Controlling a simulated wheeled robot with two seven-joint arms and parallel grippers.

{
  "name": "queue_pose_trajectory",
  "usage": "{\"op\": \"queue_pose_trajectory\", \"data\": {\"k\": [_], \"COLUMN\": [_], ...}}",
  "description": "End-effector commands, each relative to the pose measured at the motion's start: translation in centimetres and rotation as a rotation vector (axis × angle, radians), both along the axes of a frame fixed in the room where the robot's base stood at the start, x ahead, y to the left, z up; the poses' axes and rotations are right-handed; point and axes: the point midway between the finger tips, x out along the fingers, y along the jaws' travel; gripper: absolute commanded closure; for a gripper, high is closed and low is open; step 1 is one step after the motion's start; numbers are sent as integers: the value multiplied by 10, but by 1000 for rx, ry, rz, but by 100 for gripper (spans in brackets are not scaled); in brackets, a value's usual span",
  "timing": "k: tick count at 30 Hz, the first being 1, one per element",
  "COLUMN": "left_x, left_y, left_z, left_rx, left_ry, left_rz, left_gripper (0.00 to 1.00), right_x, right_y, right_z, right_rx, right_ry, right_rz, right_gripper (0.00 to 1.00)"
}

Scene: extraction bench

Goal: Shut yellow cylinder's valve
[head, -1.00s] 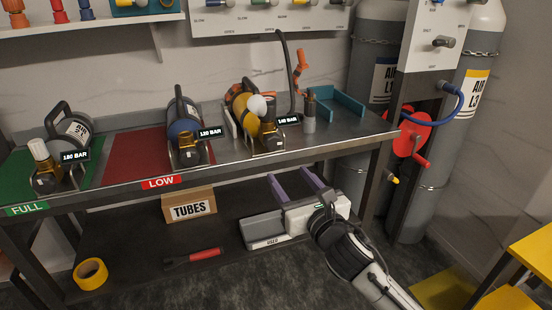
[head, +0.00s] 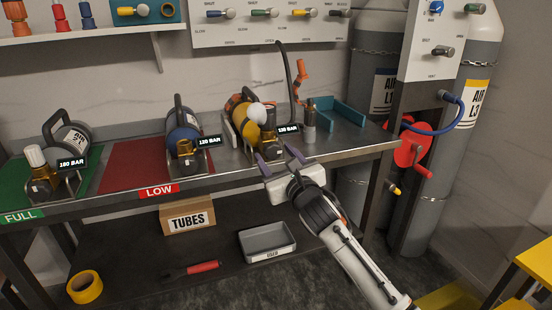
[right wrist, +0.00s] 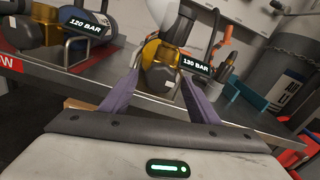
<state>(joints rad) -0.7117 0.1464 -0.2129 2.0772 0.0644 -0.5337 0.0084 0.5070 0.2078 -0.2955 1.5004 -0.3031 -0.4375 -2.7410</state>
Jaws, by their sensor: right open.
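The yellow cylinder (head: 239,104) lies in a cradle on the steel bench, its valve end toward me. Its valve has a white round knob (head: 257,117) and a brass body (head: 269,145); a label beside it reads 130 BAR (head: 288,129). My right gripper (head: 274,153) is open and empty at the bench's front edge, just in front of and below the valve. In the right wrist view the purple fingers point toward the brass body, with the white knob (right wrist: 166,12) above, cut by the top edge. My left gripper is not in view.
A blue cylinder (head: 182,119) at 120 BAR lies on the red mat to the left. A grey cylinder (head: 74,138) lies farther left. A grey tray (head: 268,239) is on the lower shelf.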

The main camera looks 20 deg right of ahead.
Motion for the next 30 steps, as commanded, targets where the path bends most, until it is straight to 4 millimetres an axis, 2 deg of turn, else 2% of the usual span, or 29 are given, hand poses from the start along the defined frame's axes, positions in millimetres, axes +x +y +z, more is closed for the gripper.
{"op": "queue_pose_trajectory", "data": {"k": [6, 12, 14, 23, 30], "left_x": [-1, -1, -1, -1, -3], "left_y": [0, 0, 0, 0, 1], "left_z": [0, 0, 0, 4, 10], "left_rx": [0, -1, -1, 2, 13], "left_ry": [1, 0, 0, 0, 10], "left_rz": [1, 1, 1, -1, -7], "left_gripper": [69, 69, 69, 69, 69], "right_x": [0, 0, 0, 0, 0], "right_y": [0, 0, 0, 0, 0], "right_z": [0, 0, 0, 0, 1], "right_rx": [1, 0, 0, 38, 176], "right_ry": [0, 1, 1, 2, 10], "right_rz": [0, 0, 0, 0, 0], "right_gripper": [45, 78, 86, 86, 86]}}
